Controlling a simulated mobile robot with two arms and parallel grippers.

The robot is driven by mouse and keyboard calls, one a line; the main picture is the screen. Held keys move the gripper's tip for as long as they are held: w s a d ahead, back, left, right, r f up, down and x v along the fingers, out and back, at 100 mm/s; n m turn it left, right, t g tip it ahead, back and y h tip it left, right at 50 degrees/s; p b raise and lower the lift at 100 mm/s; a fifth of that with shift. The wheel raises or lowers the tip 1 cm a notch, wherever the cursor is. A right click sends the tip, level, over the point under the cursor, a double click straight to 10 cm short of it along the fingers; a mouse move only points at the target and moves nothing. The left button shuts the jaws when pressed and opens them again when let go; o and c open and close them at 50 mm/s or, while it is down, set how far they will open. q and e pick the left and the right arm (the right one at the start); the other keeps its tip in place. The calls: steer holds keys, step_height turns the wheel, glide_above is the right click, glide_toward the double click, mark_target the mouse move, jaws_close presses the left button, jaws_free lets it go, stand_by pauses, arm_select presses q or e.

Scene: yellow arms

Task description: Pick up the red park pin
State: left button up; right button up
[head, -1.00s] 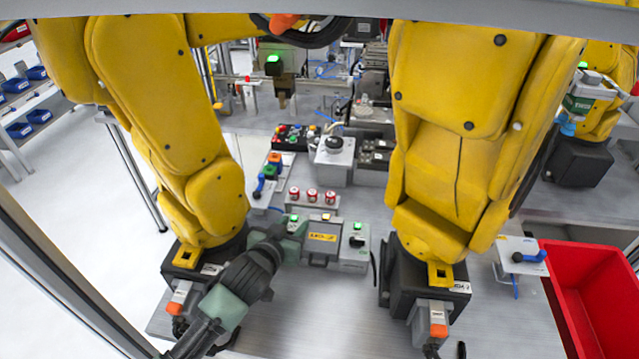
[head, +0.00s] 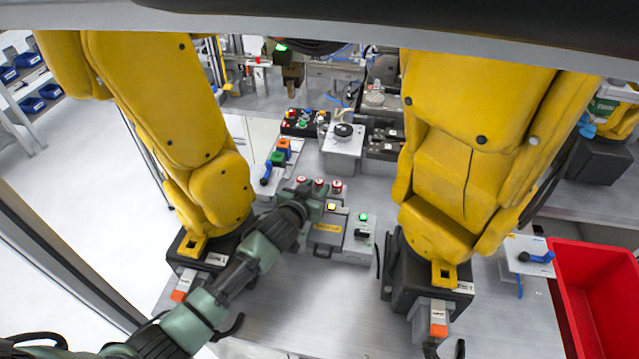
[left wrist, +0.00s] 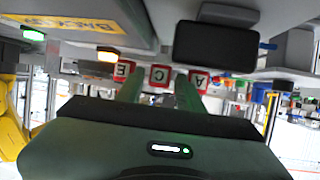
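Three small red-and-white pieces stand in a row in the head view: a left one (head: 301,180), a middle one (head: 319,183) and a right one (head: 337,187). In the left wrist view their red-framed faces carry letters: A (left wrist: 199,80), C (left wrist: 160,75) and E (left wrist: 123,70). I cannot tell which is the park pin. My left gripper (head: 316,203) reaches the near side of the row. In the left wrist view its green fingers (left wrist: 158,92) are apart, with the C face showing between and beyond them. No contact is visible. My right gripper is not in view.
A grey button box (head: 327,232) with a yellow label stands close beside my left gripper, with another grey box (head: 360,240) at its right. Large yellow arms (head: 200,150) flank the work area. A red bin (head: 600,290) sits at the right.

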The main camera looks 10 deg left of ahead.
arm_select(q)
steer(key=shift+w+f, duration=0.1)
steer(key=shift+w, duration=0.2)
jaws_close()
